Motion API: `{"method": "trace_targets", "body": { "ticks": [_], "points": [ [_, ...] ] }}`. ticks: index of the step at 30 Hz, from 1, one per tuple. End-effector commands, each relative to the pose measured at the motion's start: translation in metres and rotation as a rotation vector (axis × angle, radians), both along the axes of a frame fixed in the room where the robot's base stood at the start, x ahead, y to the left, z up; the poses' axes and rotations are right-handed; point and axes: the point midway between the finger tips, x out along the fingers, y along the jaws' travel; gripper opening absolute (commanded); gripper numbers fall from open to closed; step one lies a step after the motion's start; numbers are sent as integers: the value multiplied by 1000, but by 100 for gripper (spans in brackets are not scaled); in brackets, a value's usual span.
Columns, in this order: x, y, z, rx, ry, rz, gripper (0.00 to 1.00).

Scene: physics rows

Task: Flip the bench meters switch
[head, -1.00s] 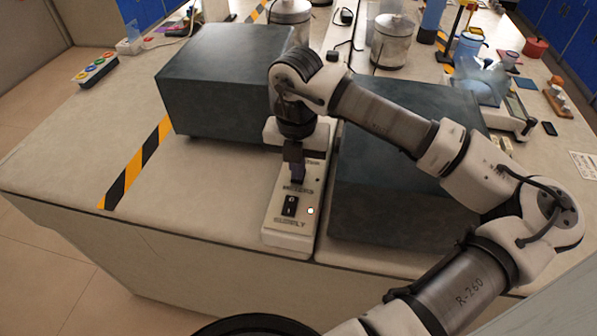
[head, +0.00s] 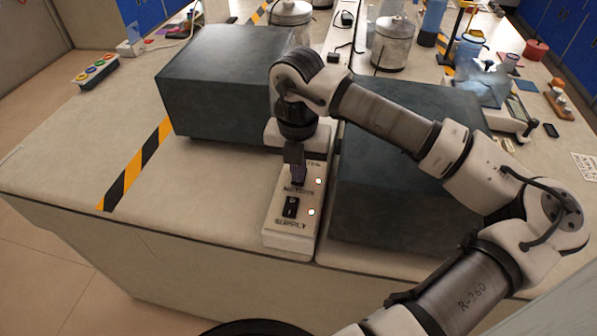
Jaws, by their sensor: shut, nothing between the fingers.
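A white switch strip (head: 273,238) lies on the bench between two dark grey boxes. Its front black rocker switch (head: 290,207) stands above the printed word SUPPLY, with a lit lamp (head: 311,212) to its right. Farther back is the METERS label (head: 299,190), partly covered, with a second lit lamp (head: 318,181) to its right. My gripper (head: 297,180) points down onto the strip just behind that label, shut with nothing held. It hides the meters switch, so I cannot see the rocker's position or whether the fingertips touch it. Another label farther back is mostly covered.
Large dark boxes flank the strip, one at left (head: 215,95) and one at right (head: 395,205), under my arm. Metal canisters (head: 393,45) stand behind. A black and yellow tape strip (head: 137,165) marks the clear bench at left.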

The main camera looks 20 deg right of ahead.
Motion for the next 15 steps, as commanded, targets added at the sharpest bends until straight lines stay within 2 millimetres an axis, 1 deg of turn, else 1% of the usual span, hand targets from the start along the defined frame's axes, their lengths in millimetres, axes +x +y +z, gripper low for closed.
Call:
{"method": "trace_targets", "body": {
  "ticks": [2,15],
  "points": [
    [0,1,3,10,3,-2,0],
    [1,1,45,6,-2,2,0]
  ]
}}
